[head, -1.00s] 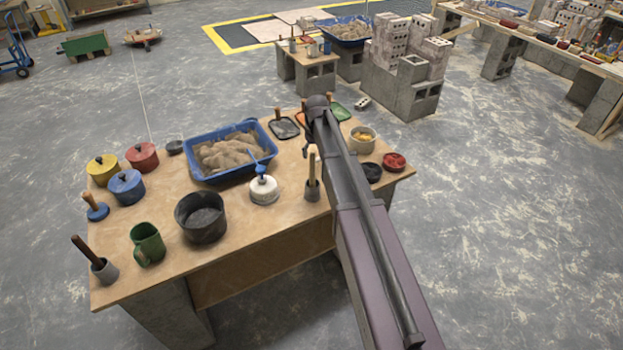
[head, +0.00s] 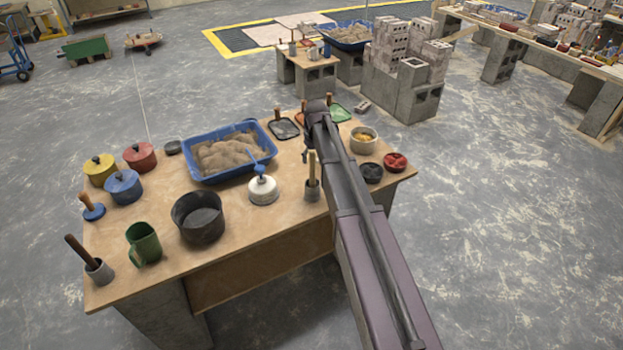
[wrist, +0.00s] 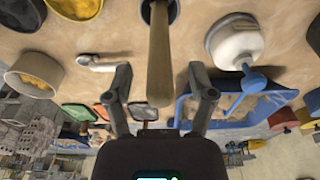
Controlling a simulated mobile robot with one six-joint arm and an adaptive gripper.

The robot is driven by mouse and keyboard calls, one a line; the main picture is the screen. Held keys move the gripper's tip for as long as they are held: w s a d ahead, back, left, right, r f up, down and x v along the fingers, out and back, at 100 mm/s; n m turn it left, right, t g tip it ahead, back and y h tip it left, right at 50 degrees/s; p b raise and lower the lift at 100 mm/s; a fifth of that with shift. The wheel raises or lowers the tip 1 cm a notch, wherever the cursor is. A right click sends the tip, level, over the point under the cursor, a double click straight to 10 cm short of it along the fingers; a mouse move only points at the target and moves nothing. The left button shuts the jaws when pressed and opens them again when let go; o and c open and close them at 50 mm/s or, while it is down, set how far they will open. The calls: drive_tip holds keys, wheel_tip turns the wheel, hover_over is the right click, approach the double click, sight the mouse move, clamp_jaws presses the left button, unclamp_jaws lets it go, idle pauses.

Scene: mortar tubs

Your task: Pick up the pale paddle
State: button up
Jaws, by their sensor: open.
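The pale paddle (head: 312,166) stands upright in a small grey cup (head: 312,190) near the front edge of the table, just left of my arm. In the wrist view the pale paddle (wrist: 159,45) points towards the camera, and the dark cup (wrist: 148,12) is at the top edge. My gripper (wrist: 159,71) is open, with one finger on each side of the paddle in that picture. Whether the fingers are level with the paddle in depth is hard to tell. In the head view my gripper is mostly hidden behind my own arm.
A black pan (head: 199,217) and green mug (head: 144,244) stand further left. A cream bowl (head: 363,140) and dark dish (head: 371,172) are right of my arm.

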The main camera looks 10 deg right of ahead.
sight(312, 175)
drive_tip(key=shift+w+f+b, duration=0.1)
drive_tip(key=shift+f+b, duration=0.7)
drive_tip(key=shift+f, duration=0.3)
clamp_jaws()
